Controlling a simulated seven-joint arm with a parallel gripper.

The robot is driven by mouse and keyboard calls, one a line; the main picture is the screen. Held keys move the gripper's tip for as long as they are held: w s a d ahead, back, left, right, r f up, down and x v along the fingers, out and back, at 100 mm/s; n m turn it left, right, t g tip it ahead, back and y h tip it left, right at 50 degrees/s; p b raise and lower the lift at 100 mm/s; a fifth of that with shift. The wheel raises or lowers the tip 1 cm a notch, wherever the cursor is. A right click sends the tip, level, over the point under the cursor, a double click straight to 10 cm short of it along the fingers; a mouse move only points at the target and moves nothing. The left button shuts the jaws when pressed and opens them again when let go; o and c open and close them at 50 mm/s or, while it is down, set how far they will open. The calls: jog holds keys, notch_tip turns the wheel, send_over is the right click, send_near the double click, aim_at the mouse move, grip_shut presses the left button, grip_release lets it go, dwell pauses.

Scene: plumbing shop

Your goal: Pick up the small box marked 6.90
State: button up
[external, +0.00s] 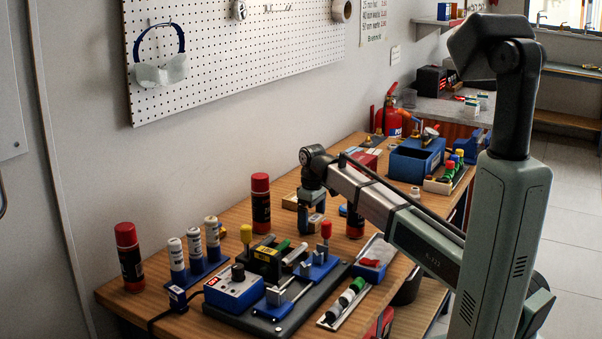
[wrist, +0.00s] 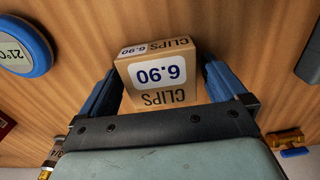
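The small cardboard box (wrist: 160,72) has white labels reading CLIPS and 6.90; its print is upside down in the wrist view. It lies between the two blue fingers of my gripper (wrist: 164,78). A narrow gap shows on its right side; on its left it is close to the finger, and I cannot tell whether they touch. In the external view my gripper (external: 312,212) points down at the wooden table, around the small box (external: 315,219), which is partly hidden by the fingers.
The wrist view shows a round blue thermometer (wrist: 22,46) at left and a brass valve with a blue handle (wrist: 288,142) at right. In the external view, red-capped cans (external: 261,205) and a black tool tray (external: 268,318) stand near my gripper. A blue bin (external: 416,160) stands behind.

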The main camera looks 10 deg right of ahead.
jog(key=c, duration=0.9)
jog(key=shift+c, duration=0.2)
